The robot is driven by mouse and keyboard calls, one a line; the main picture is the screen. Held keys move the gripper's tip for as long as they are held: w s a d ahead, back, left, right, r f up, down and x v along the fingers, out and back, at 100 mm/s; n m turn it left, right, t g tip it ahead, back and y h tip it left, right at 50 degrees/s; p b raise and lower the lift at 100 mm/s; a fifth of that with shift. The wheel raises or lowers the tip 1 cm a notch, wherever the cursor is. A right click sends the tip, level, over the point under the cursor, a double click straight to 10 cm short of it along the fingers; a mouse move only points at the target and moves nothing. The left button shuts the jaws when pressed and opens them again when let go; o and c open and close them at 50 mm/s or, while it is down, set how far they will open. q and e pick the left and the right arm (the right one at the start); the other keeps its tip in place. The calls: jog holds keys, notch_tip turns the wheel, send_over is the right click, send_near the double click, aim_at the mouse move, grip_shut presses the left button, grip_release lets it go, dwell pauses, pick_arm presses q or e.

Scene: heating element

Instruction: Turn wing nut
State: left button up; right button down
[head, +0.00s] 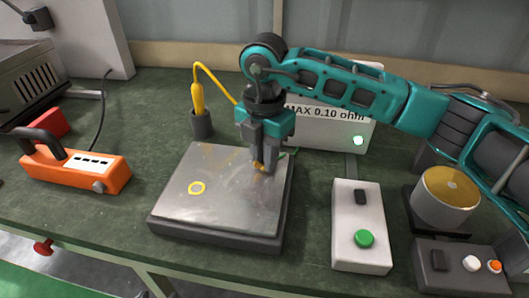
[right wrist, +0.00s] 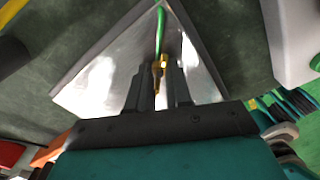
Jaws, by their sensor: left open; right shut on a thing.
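The wing nut, a small brass piece (head: 259,167), stands at the back right corner of a metal plate (head: 225,185) on a dark base. My right gripper (head: 263,158) reaches down over that corner from the right and is shut on the brass piece. In the right wrist view the brass piece (right wrist: 160,66) shows between the two fingertips (right wrist: 160,82), with a green wire (right wrist: 161,30) running from it beyond the plate's corner. The fingers hide part of it, so its wings are not clear. My left gripper is in neither view.
A white meter box (head: 340,135) with a lit green lamp stands behind my arm. A yellow probe (head: 198,98) stands in a dark holder. An orange tool (head: 75,165) lies left. A white box with a green button (head: 362,225) and a gold-topped cylinder (head: 447,195) stand right.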

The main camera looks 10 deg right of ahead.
dwell(0.5)
jog(key=c, duration=1)
grip_release()
jog(key=shift+c, duration=0.2)
jog(key=shift+r, duration=0.1)
notch_tip(320, 180, up, 13)
jog(key=p, duration=0.1)
